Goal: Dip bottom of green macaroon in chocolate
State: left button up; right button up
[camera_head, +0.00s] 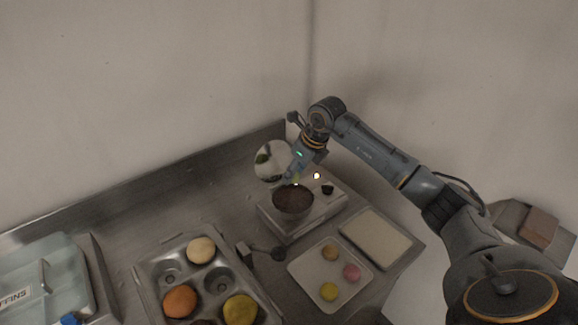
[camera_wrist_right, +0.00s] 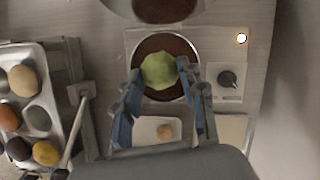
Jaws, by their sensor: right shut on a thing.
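The green macaroon (camera_wrist_right: 159,71) is between the fingers of my right gripper (camera_wrist_right: 161,80) in the right wrist view, with the dark chocolate behind it. In the head view my right gripper (camera_head: 294,180) is shut on it, over the far edge of the chocolate bowl (camera_head: 293,203); only a small bit of green shows there. The bowl of chocolate also shows in the right wrist view (camera_wrist_right: 184,43). It stands on a light warmer unit with a dark knob (camera_wrist_right: 227,79). I cannot tell whether the macaroon touches the chocolate. My left gripper is not in view.
A white tray (camera_head: 299,271) with several macaroons is in front of the warmer. An empty pale tray (camera_head: 376,238) lies to its right. A metal muffin tin (camera_head: 150,267) is at the left, with a dark-ended utensil (camera_head: 277,254) between. A round mirror-like disc (camera_head: 268,160) is behind the bowl.

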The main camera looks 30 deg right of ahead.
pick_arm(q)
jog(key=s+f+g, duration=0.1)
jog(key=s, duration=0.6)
pick_arm(e)
jog(key=shift+s+f+b, duration=0.45)
jog(key=shift+s+f, duration=0.05)
jog(key=shift+s, duration=0.15)
jog(key=shift+b+x, duration=0.35)
jog(key=shift+x, duration=0.55)
notch_tip(320, 180, down, 2)
jog(key=shift+b, duration=0.6)
jog(key=shift+f, duration=0.3)
jog(key=shift+d+f+b, duration=0.1)
jog(key=shift+f+b, duration=1)
jog(key=shift+f, duration=0.15)
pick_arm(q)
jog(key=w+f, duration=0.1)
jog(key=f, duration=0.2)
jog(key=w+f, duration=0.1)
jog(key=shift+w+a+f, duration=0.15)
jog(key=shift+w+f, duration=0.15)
pick_arm(e)
jog(key=shift+f, duration=0.15)
pick_arm(q)
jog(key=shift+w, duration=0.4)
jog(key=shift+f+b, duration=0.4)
jog(key=shift+b, duration=0.15)
pick_arm(e)
jog(key=shift+f, duration=0.5)
jog(key=shift+r, duration=0.1)
